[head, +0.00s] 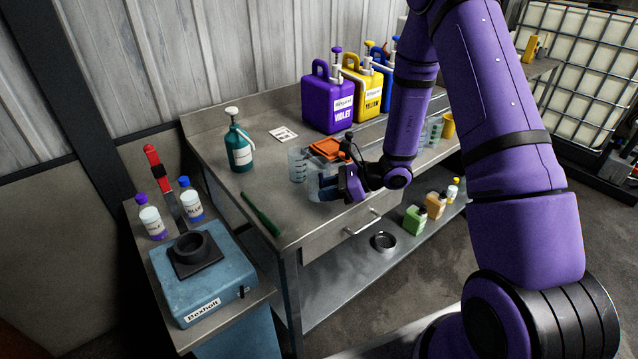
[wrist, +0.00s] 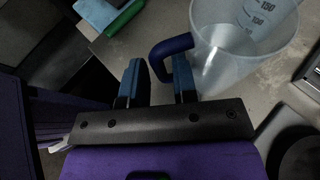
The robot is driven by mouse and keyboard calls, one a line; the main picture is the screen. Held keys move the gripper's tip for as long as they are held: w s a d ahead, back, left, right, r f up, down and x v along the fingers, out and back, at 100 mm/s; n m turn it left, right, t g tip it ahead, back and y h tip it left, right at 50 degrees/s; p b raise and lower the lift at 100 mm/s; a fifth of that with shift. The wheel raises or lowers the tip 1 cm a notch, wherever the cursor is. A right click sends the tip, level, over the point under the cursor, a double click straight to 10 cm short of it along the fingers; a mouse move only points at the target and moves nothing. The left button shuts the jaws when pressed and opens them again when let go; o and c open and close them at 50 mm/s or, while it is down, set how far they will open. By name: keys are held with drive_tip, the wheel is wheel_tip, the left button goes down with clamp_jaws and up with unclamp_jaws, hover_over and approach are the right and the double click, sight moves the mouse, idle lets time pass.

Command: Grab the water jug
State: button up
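The water jug (wrist: 225,50) is a translucent measuring jug with a dark blue handle (wrist: 170,46), at the upper right of the wrist view. In the head view the jug (head: 314,190) stands near the front edge of the steel bench, partly hidden by my gripper (head: 328,188). My gripper (wrist: 157,80) is open, with two blue-padded fingers apart. The handle's outer bend lies at the gap between the fingertips. The right finger is close to the handle's inner side; I cannot tell whether they touch.
Another clear beaker (head: 297,165) stands just behind the jug. A green tool (head: 261,214) lies at the bench's left front. A teal pump bottle (head: 239,148) and a violet canister (head: 328,103) stand farther back.

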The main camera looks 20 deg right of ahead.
drive_tip(key=shift+x, duration=0.8)
drive_tip(key=shift+c, duration=0.2)
clamp_jaws()
drive_tip(key=shift+d+r, duration=0.1)
drive_tip(key=shift+r, duration=0.1)
